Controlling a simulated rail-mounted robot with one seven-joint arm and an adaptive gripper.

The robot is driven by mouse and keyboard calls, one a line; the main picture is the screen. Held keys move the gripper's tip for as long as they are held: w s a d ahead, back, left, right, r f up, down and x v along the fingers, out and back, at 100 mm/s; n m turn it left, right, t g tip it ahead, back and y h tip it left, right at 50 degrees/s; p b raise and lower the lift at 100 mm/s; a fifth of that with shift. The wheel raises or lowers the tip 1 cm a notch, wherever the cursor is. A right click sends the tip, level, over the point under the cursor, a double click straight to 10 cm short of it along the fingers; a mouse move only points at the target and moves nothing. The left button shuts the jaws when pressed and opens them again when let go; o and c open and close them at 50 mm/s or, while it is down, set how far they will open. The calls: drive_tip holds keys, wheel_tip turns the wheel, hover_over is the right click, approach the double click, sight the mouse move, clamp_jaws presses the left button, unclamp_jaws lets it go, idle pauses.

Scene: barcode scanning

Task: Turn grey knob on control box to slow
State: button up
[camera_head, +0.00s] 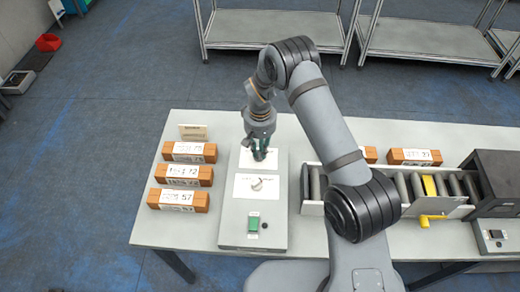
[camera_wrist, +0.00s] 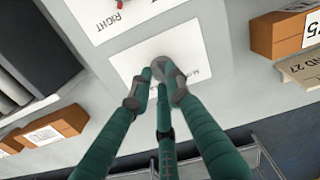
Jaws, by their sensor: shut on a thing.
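The control box (camera_head: 227,226) is a light grey box on the table, with two white label plates. My gripper (camera_head: 261,155) points down at the far plate. In the wrist view my gripper (camera_wrist: 158,82) has green fingers closed around the grey knob (camera_wrist: 160,62) on a white plate (camera_wrist: 190,45). The fingers partly hide the knob and its label, so I cannot read its setting. A second knob (camera_head: 257,185) sits on the near plate, which shows the word RIGHT in the wrist view (camera_wrist: 95,15).
A green button (camera_head: 253,223) is at the box's near end. Brown boxes with barcode labels (camera_head: 178,200) stand left of it. A roller conveyor (camera_head: 310,185) with a yellow crank (camera_head: 432,219) and a black scanner housing (camera_head: 497,180) are to the right.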

clamp_jaws()
drive_tip(key=shift+f, duration=0.1)
drive_tip(key=shift+w+f+n+b, duration=0.1)
drive_tip(key=shift+f+n+b, duration=0.05)
drive_tip(key=shift+n+b, duration=1)
drive_tip(key=shift+r+n+b, duration=0.25)
drive_tip(key=shift+n+b, duration=0.3)
drive_tip(key=shift+n, duration=0.5)
drive_tip(key=o, duration=0.7)
unclamp_jaws()
drive_tip(key=shift+r, duration=0.1)
